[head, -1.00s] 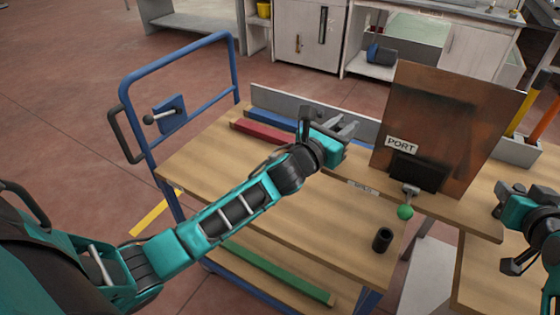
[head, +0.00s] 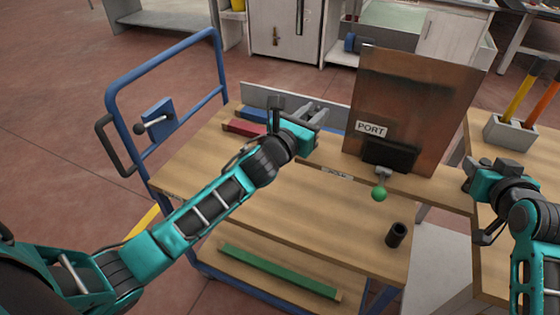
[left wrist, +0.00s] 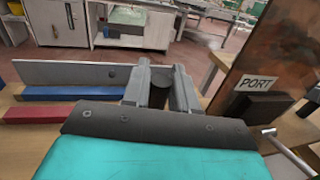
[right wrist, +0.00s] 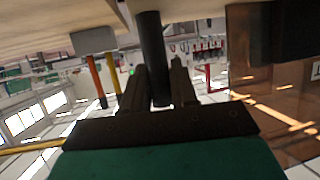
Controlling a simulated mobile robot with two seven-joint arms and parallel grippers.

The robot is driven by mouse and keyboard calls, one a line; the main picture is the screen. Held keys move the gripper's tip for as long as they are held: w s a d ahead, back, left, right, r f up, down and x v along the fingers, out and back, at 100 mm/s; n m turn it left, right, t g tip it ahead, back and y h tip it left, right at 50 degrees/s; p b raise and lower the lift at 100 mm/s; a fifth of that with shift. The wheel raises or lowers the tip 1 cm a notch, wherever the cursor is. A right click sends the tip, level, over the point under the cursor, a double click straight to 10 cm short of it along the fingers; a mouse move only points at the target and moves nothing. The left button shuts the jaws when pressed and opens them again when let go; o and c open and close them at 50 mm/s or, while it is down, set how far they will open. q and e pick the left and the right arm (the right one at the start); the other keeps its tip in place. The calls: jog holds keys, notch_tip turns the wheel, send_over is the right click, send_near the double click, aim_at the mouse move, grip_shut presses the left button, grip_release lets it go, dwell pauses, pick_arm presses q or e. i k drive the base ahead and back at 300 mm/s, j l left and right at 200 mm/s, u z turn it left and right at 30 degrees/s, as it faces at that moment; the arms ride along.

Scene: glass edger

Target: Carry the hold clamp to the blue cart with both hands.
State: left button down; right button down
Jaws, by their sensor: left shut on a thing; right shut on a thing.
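The hold clamp appears to be the wooden board (head: 435,190) with an upright brown panel (head: 415,95), a PORT label, a black block and a green ball knob (head: 379,194). My left gripper (head: 318,112) is shut at its left side, on a dark post (left wrist: 159,92). My right gripper (head: 467,172) is shut at its right end, on a dark post (right wrist: 152,55) hidden in the head view. The board is roughly level, its left part over the rear right of the blue cart's wooden top (head: 280,205). Whether it touches the cart I cannot tell.
A short black tube (head: 396,235) stands near the cart's right edge. Red (head: 243,128) and blue (head: 250,114) bars lie at its back left, by a grey rail. A green bar (head: 280,271) lies on the lower shelf. A grey tool holder (head: 510,134) stands on the right bench.

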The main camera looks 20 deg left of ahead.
aim_at(274, 186)
jog(key=j, duration=1.25)
